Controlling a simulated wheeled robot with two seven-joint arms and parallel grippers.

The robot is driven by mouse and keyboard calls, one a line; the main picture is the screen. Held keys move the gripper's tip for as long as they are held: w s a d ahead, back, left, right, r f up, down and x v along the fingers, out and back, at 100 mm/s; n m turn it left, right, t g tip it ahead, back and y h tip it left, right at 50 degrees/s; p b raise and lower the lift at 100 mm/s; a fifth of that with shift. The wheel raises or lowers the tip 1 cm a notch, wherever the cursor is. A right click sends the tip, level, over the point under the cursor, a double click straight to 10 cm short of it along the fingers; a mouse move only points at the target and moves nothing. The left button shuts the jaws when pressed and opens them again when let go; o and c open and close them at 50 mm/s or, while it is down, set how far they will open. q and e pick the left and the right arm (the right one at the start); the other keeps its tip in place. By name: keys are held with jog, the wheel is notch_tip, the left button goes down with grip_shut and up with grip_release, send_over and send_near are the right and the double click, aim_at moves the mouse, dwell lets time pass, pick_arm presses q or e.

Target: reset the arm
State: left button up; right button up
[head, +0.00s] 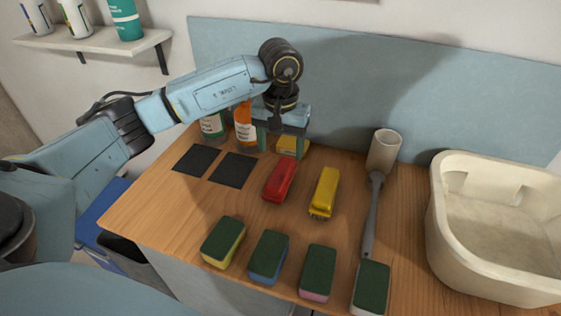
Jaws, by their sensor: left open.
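My left arm reaches in from the left. Its gripper (281,152) points down over the back of the wooden counter (230,200). Its two fingers are apart, with no object seen held between them. A yellow item (293,147) shows behind and beside the fingers; whether they touch it I cannot tell. A red item (280,181) and another yellow item (325,191) lie on the counter in front of the gripper. My right gripper is not in view.
Several sponges (268,257) line the front edge. A shelf (95,41) hangs upper left.

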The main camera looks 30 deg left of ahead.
pick_arm(q)
jog(key=shift+r, duration=0.75)
jog(key=shift+r, duration=0.1)
